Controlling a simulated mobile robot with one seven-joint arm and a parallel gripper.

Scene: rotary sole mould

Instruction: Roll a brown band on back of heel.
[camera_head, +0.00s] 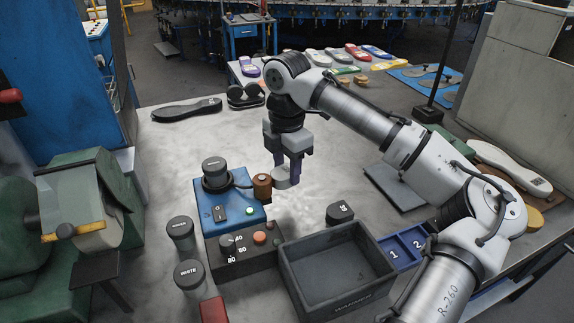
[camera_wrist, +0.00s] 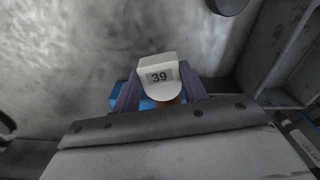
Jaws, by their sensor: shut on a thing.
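My gripper (camera_head: 287,164) is shut on a pale heel (camera_head: 285,181), held by its sides above the table. A brown roller (camera_head: 262,187) stands at the right edge of a blue unit (camera_head: 236,213), close beside the heel. A little brown (camera_wrist: 172,102) shows under the heel in the wrist view. I cannot tell whether heel and roller touch. No brown band is visible on the heel's shown faces.
A control box (camera_head: 240,250) is in front. A grey bin (camera_head: 336,272), blue numbered tray (camera_head: 406,248) and black heel (camera_head: 340,211) lie right.

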